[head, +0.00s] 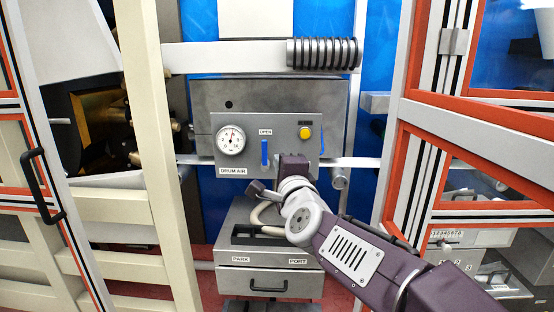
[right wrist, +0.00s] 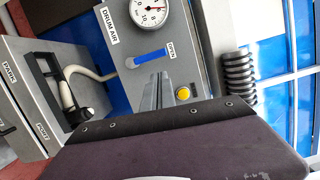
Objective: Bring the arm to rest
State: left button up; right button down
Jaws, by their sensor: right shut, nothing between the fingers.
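My right gripper (head: 294,158) is in front of the lower part of the grey DRUM AIR panel (head: 270,160); its fingers are hidden in the head view. In the right wrist view its fingers (right wrist: 158,90) are shut and empty, between the blue lever and the yellow button. I cannot tell whether they touch the panel. The blue lever (head: 264,152) under the OPEN label is upright. The yellow button (head: 305,132) is at its right, the round gauge (head: 231,140) at its left. Below, a grey box (head: 240,273) is labelled PARK and PORT. A pale hose (right wrist: 68,88) and black handle show there. My left gripper is not in view.
A black coil (head: 322,53) sits on the white bar above the panel. Cream posts (head: 150,150) stand at the left, with a red-edged door and black handle (head: 42,185). A red-edged glass frame (head: 480,125) stands close at the right.

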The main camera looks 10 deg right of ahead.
jog(key=shift+s, duration=0.5)
notch_tip(320, 180, down, 13)
jog(key=s+d+n+g+p, duration=0.25)
jog(key=n+g+p, duration=0.35)
jog(key=p, duration=0.5)
jog(key=s+f+n+g, duration=1.1)
jog(key=s+f, duration=0.6)
jog(key=s, duration=0.4)
jog(key=shift+s+d+f+n+y+p, duration=0.15)
jog(key=shift+s+d+n+y+p, duration=0.2)
jog(key=shift+n, duration=0.75)
